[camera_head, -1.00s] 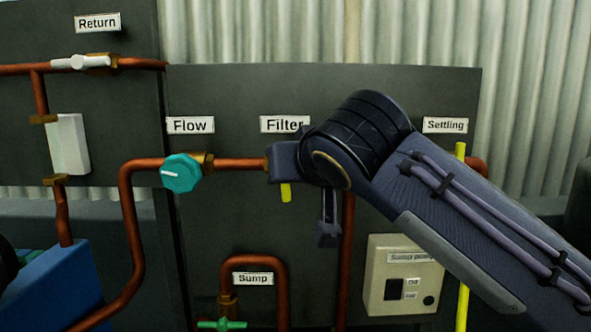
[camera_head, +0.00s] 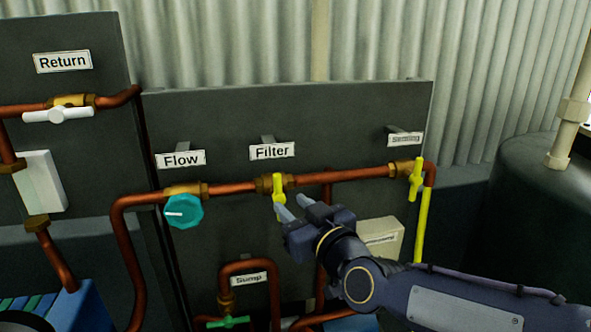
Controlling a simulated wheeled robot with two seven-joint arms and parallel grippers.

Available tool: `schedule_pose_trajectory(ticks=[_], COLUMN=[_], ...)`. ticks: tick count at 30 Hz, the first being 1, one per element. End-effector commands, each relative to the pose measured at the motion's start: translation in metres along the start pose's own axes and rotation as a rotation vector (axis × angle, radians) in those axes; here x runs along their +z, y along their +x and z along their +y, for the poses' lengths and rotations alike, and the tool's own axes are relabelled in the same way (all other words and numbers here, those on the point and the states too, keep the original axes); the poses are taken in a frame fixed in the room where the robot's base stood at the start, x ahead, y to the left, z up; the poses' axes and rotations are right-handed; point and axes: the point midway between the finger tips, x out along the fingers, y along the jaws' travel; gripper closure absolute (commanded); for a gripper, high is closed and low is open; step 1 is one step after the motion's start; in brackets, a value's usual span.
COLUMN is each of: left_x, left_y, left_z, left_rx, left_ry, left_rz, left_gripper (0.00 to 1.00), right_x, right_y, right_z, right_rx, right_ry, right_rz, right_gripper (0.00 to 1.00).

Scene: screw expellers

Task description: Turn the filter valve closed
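The filter valve (camera_head: 279,192) is a small yellow lever on a brass fitting in a copper pipe, under the "Filter" label (camera_head: 272,151). Its lever points downward, across the pipe. My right gripper (camera_head: 294,207) is just below and to the right of the lever, with its two pale fingertips apart and nothing visible between them. One fingertip is very close to the lever's lower end; I cannot tell if they touch. My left gripper does not show.
A teal flow knob (camera_head: 184,211) sits left on the same pipe, and a yellow settling valve (camera_head: 416,178) sits right. A green sump valve (camera_head: 228,322) is below. A white return valve (camera_head: 57,115) is upper left. A dark tank (camera_head: 545,200) stands right.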

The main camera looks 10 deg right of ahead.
Motion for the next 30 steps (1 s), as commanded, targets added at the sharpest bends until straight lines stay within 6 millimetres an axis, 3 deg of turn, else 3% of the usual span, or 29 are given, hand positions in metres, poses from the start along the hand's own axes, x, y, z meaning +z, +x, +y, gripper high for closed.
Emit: schedule_pose_trajectory(ticks=[4, 16, 27, 30], left_x=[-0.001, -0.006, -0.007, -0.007], left_y=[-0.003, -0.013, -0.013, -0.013], left_z=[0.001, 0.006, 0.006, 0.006], left_rx=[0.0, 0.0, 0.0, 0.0], left_ry=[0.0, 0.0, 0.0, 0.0], left_rz=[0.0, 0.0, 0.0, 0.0], left_gripper=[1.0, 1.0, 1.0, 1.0], right_x=[0.001, 0.0, 0.001, 0.001], right_y=[0.01, 0.069, 0.077, 0.077], right_z=[0.003, 0.004, 0.004, 0.004], right_rx=[0.016, 0.014, 0.014, 0.013], right_ry=[-0.002, -0.001, -0.002, -0.002], right_rz=[0.0, 0.002, 0.004, 0.004], right_gripper=[0.67, 0.67, 0.67, 0.77])
